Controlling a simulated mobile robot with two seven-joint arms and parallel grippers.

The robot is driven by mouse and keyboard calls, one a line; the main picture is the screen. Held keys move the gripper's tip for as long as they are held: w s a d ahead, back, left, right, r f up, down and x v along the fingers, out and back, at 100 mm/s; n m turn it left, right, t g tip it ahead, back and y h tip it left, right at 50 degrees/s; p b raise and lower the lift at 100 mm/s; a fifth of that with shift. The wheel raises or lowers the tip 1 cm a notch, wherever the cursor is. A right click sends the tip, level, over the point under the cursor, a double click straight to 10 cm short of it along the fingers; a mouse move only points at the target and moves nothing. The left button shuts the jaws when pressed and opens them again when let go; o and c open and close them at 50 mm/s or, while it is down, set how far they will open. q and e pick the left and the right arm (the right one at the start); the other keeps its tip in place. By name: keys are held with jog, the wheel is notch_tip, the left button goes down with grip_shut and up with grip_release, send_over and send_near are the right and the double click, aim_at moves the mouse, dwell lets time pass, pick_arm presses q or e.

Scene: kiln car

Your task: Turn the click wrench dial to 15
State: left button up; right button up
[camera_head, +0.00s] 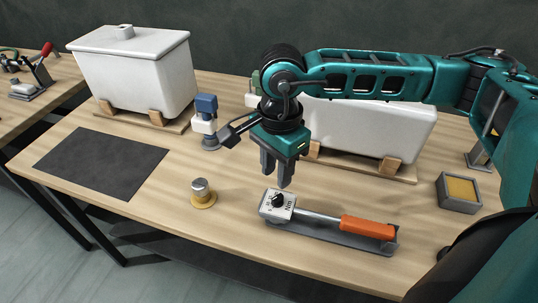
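The click wrench (318,216) lies in a shallow grey tray (345,240) near the table's front edge. Its orange handle (368,227) points right, and a white box with "Nm" lettering is at its left end. The black dial (278,201) sits on top of that box; the number it points to is too small to read. My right gripper (276,179) hangs just above and slightly behind the dial, fingers pointing down. A gap shows between its fingers, with nothing between them. It appears apart from the dial. My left gripper is not in view.
A white lidded tank (140,75) stands at the back left, and a white basin (370,128) on wooden blocks stands behind my gripper. A blue-and-white device (206,115), a metal knob on a brass base (203,190) and a grey box with yellow top (459,190) stand around. A dark mat (100,162) lies left.

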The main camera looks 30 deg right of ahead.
aim_at(278, 196)
jog(key=shift+w+d, duration=0.15)
jog(key=shift+d, duration=0.2)
jog(key=shift+f, duration=0.9)
jog(key=shift+f+b, duration=0.3)
jog(key=shift+f, duration=1.15)
jog(key=shift+f+b, duration=0.65)
jog(key=shift+f, duration=0.65)
jog(key=shift+a+f+b, duration=0.1)
jog(key=shift+f+b, duration=0.15)
jog(key=shift+b, duration=0.2)
grip_shut()
